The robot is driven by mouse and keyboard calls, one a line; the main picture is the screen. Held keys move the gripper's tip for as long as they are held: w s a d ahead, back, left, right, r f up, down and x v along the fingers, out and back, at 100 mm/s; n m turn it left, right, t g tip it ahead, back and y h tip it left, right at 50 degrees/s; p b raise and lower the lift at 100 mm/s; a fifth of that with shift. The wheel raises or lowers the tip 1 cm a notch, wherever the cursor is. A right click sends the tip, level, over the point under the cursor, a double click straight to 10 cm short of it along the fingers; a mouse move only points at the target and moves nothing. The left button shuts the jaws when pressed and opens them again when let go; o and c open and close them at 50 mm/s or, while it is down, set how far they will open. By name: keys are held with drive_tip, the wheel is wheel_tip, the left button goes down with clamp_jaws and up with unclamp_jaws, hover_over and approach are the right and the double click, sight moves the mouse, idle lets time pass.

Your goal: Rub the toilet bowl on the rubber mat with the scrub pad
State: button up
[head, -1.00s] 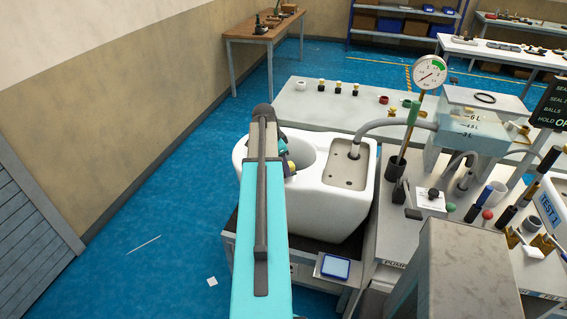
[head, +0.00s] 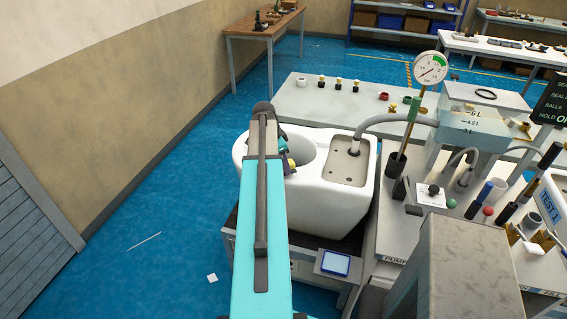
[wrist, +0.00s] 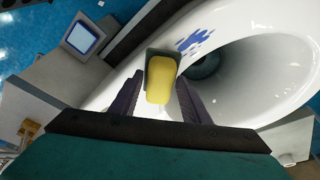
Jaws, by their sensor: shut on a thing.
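The white toilet bowl (head: 330,207) stands on a dark rubber mat (head: 338,244) on a bench. In the wrist view the bowl (wrist: 245,35) fills the right side, with a blue stain (wrist: 194,42) on its rim. My gripper (wrist: 160,97) is shut on the scrub pad (wrist: 160,79), which is yellow with a dark green side. The pad is over the bowl's rim, just beside the stain; I cannot tell whether it touches. In the head view my arm hides most of the gripper (head: 285,160) and the pad.
A hose (head: 385,119) runs from the bowl's rear deck to a water tank (head: 465,122). A gauge post (head: 412,120) and a crowded pump bench stand at the right.

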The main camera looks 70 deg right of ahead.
drive_tip(key=shift+f, duration=0.4)
idle(0.3)
drive_tip(key=shift+w+a+r+b, duration=0.1)
drive_tip(key=shift+w+b, duration=0.2)
drive_tip(key=shift+w, duration=1.5)
drive_tip(key=shift+w+a, duration=0.1)
drive_tip(key=shift+w, duration=1.6)
drive_tip(key=shift+b, duration=0.3)
drive_tip(key=shift+w+a+f, duration=0.1)
drive_tip(key=shift+w+f, duration=0.05)
drive_tip(key=shift+w, duration=0.75)
drive_tip(key=shift+w+f, duration=0.15)
drive_tip(key=shift+w, duration=0.7)
